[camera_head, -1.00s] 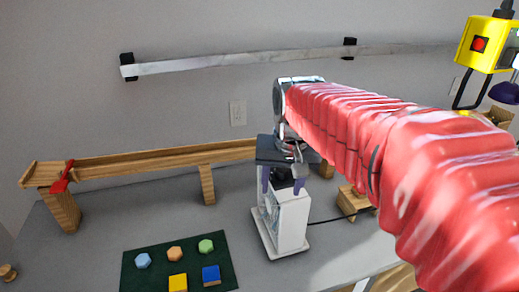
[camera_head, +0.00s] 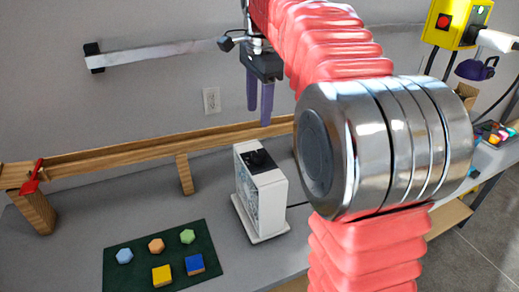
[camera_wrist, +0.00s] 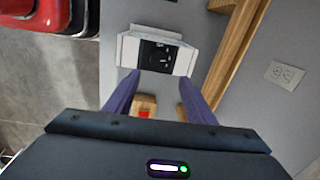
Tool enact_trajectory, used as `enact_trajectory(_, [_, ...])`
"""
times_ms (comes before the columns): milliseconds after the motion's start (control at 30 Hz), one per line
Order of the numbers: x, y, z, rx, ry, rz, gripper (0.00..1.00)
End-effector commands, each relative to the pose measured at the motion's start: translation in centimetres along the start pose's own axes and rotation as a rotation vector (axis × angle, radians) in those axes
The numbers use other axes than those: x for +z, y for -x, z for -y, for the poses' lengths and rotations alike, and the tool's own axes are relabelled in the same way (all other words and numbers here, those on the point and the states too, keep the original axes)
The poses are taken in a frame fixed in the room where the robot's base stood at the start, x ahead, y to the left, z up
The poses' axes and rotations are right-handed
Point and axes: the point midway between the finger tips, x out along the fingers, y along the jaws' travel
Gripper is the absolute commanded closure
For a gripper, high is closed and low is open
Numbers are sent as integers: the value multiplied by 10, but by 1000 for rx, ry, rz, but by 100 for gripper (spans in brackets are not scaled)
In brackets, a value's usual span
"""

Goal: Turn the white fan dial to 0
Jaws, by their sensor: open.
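The white fan (camera_head: 264,205) is a small upright box on a flat base on the grey table. Its black dial (camera_head: 260,160) sits on the dark top panel. My gripper (camera_head: 259,112) is above the fan, with two purple fingers pointing down, open and empty. The fingers are apart from the dial. In the wrist view the fan (camera_wrist: 128,48) and its dial (camera_wrist: 157,56) lie beyond the fingertips of my gripper (camera_wrist: 156,80). The dial's number marks are too small to read.
A wooden rail (camera_head: 120,152) runs along the table behind the fan. A green mat (camera_head: 137,260) with several coloured pieces lies to its left. A wall outlet (camera_head: 211,100) is behind. A yellow box (camera_head: 443,25) stands at the upper right. Bare table separates mat and fan.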

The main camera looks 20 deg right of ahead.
Motion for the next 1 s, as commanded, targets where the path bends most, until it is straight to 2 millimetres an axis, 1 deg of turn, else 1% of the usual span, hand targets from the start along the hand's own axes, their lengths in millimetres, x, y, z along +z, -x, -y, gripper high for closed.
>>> enact_trajectory(167, [1,-1,-4,16,-76,4,50])
enact_trajectory(567, [1,-3,-4,14,-77,3,50])
enact_trajectory(667, [1,-10,-4,15,-77,3,50])
enact_trajectory(767, [1,-20,-4,15,-76,3,50])
enact_trajectory(1000, [2,-56,-5,17,-76,4,50])
